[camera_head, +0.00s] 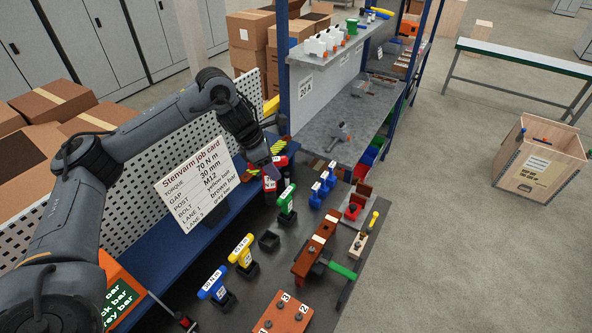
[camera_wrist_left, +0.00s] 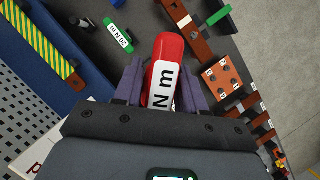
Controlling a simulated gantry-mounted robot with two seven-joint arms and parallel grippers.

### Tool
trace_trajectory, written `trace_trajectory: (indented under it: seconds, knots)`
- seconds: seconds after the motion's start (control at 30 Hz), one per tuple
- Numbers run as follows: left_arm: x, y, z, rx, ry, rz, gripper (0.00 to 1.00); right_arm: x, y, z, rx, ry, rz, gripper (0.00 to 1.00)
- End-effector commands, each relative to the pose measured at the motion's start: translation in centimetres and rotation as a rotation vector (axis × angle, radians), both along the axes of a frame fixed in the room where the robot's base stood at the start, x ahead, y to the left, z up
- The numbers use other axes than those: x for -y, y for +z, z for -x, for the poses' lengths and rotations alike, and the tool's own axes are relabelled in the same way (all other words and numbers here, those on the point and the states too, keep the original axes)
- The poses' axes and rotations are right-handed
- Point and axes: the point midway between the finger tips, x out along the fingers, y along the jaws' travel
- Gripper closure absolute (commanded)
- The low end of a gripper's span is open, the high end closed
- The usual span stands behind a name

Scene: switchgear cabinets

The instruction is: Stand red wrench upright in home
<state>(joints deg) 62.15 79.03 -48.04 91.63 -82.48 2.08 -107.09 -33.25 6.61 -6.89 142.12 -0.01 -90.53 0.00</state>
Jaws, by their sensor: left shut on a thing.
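The red wrench (camera_wrist_left: 170,48) with a white "N m" label is between the purple fingers of my left gripper (camera_wrist_left: 163,85), which is shut on it. In the head view the red wrench (camera_head: 270,183) shows near the board, at the end of my left arm, by the job card. Its lower end is not clear to me. An empty black square home (camera_head: 269,240) stands on the dark bench, between the yellow wrench (camera_head: 242,251) and the green wrench (camera_head: 287,199). My left gripper is behind and above that home, apart from it. My right gripper is not in view.
The blue wrench (camera_head: 213,284) stands upright in the front row. The job card (camera_head: 200,175) stands on the blue ledge behind. Brown bars (camera_head: 315,247) and a numbered block (camera_head: 284,313) lie to the right. A shelf rack (camera_head: 350,110) stands beyond.

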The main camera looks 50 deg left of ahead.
Motion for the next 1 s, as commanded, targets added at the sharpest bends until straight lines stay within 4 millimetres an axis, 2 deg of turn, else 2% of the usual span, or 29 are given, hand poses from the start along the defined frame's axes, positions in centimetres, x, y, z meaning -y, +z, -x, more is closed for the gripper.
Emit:
trace_trajectory:
  seconds: [0.17,0.23,0.27,0.3,0.4,0.6,0.8,1.0]
  knots:
    - [-1.6,-0.8,1.5,-0.004,0.026,-0.002,1.0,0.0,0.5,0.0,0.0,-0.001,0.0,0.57]
    - [-1.8,-1.7,1.9,-0.005,0.029,-0.001,1.0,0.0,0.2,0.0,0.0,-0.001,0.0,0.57]
    - [-1.9,-2.6,2.1,-0.006,0.03,-0.001,1.0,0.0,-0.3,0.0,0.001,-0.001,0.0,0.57]
    - [-2.0,-4.9,2.3,-0.007,0.031,-0.001,1.0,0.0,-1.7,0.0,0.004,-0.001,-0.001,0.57]
    - [-1.9,-8.3,2.1,0.0,0.03,0.0,1.0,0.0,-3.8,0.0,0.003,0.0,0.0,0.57]
    - [-1.9,-13.1,2.1,0.001,0.03,0.0,1.0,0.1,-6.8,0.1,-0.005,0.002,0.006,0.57]
    - [-1.9,-15.1,2.1,0.003,0.03,0.0,1.0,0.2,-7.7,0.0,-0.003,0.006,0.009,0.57]
    - [-1.9,-15.4,2.1,0.003,0.03,0.0,1.0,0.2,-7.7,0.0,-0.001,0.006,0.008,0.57]
